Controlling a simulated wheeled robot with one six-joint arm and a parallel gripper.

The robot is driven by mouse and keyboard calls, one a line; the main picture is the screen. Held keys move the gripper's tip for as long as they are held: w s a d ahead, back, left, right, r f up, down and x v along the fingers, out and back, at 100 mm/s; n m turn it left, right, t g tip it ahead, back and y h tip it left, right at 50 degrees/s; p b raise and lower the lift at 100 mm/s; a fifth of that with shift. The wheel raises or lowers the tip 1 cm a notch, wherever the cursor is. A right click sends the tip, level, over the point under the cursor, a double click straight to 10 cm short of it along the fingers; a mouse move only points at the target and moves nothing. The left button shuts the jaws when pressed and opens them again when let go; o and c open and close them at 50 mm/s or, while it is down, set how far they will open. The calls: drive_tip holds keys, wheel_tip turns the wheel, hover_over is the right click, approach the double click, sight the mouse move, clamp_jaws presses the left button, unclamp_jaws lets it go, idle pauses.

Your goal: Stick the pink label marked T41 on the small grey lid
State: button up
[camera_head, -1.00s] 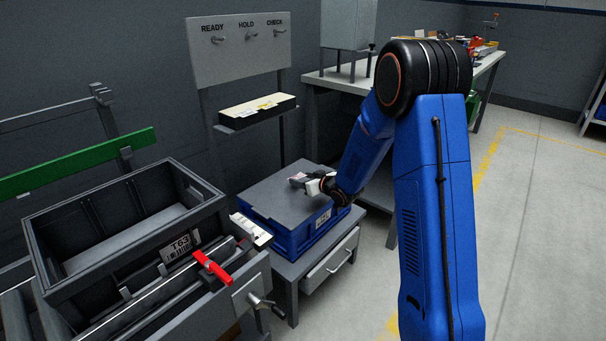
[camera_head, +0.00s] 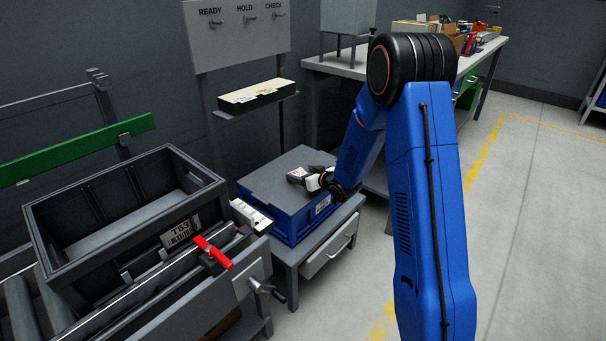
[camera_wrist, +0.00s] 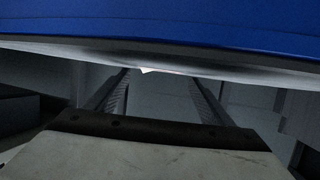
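The grey lid (camera_head: 277,180) lies flat on top of a blue crate on a small grey stand. My gripper (camera_head: 303,176) is low over the right part of the lid; I cannot tell whether it touches. A small pale piece with a pinkish-red mark (camera_head: 298,172), perhaps the label, shows at my fingertips; its print is too small to read. In the wrist view a blue surface (camera_wrist: 160,22) fills the top, with a tiny white corner (camera_wrist: 148,70) below its dark edge. The finger gap is not clear.
A grey crate marked T63 (camera_head: 125,215) stands on rollers at left, with a red clamp handle (camera_head: 213,252) in front. A shelf with pale labels (camera_head: 257,95) hangs below the READY, HOLD, CHECK board (camera_head: 238,45). A white-topped box (camera_head: 251,215) sits beside the blue crate.

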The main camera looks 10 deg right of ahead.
drive_tip(key=shift+v, duration=4)
wheel_tip(320, 180, up, 6)
